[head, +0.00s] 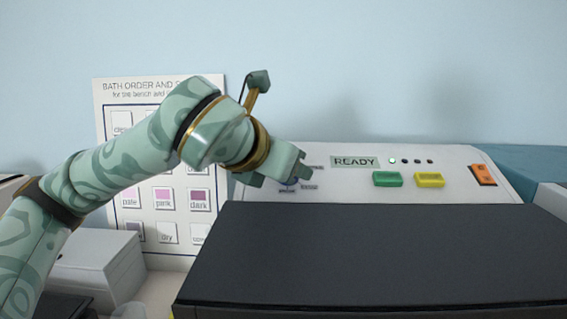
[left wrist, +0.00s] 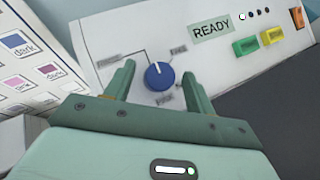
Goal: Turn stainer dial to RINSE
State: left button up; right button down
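The blue stainer dial (left wrist: 159,77) sits on the white sloped panel, and its white pointer mark faces roughly up in the left wrist view. Blurred labels stand around it at upper left, upper right and below; I cannot read which is RINSE. My left gripper (left wrist: 158,82) is open, with one finger on each side of the dial and a visible gap to both. In the head view my left gripper (head: 279,178) is at the panel's left part and hides most of the dial. My right gripper is out of view.
The panel has a READY display (head: 355,162), a lit green lamp, a green button (head: 387,179), a yellow button (head: 429,180) and an orange switch (head: 483,175). A large dark lid (head: 375,255) lies in front. A chart (head: 160,100) stands behind my left arm.

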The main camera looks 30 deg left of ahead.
pick_arm(q)
jog(key=p+v, duration=0.1)
jog(key=v, duration=1.5)
jog(key=shift+s+p, duration=0.15)
jog(key=shift+p, duration=0.2)
